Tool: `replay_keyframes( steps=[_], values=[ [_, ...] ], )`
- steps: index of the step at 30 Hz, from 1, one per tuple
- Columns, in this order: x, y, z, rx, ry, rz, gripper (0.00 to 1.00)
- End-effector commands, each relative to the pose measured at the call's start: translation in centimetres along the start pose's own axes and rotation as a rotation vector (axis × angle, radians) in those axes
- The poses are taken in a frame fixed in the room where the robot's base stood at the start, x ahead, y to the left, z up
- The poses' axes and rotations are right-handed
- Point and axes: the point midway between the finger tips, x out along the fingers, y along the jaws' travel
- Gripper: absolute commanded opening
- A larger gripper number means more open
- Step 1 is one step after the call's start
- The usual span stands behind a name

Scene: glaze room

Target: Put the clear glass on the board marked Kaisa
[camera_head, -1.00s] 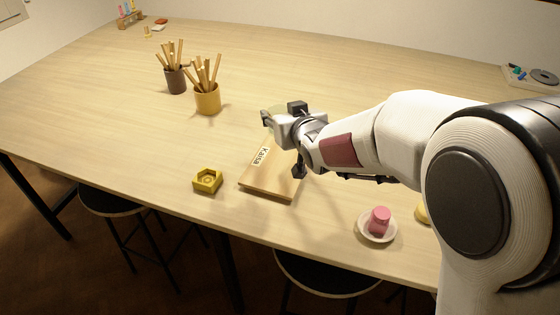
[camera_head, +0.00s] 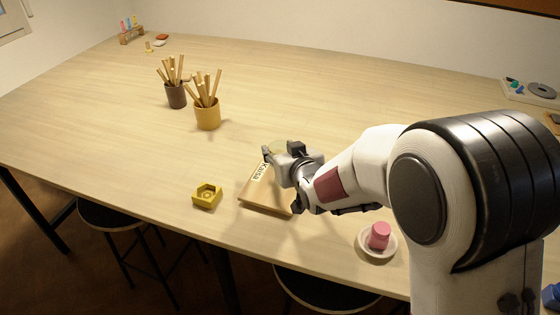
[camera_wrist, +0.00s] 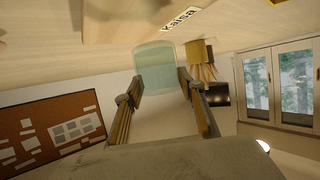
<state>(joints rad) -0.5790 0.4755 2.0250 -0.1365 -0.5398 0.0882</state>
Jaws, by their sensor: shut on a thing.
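The wooden board (camera_head: 264,198) lies on the table with a label reading Kaisa (camera_head: 260,172) near its left edge. It also shows at the top of the wrist view (camera_wrist: 122,20), with its label (camera_wrist: 181,18). My gripper (camera_head: 280,156) is over the far part of the board. In the wrist view my gripper (camera_wrist: 158,84) is shut on the clear glass (camera_wrist: 156,62), a pale greenish see-through cup between the two fingers. The glass appears close to the board, but I cannot tell if it touches. In the head view my gripper and wrist hide the glass.
A yellow pot (camera_head: 207,117) and a dark pot (camera_head: 176,97) hold sticks farther back. The table's middle is clear.

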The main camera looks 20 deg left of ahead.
Motion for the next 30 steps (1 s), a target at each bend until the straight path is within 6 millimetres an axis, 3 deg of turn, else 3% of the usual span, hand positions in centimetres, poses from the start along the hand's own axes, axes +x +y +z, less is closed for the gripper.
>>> replay_keyframes(
  steps=[11, 21, 30],
  values=[
    [0.1, 0.0, 0.1, 0.0, 0.001, 0.0, 0.13],
    [1.2, 0.0, 2.9, 0.001, -0.001, 0.0, 0.13],
    [1.4, 0.0, 3.4, 0.0, 0.003, 0.0, 0.13]
  ],
)
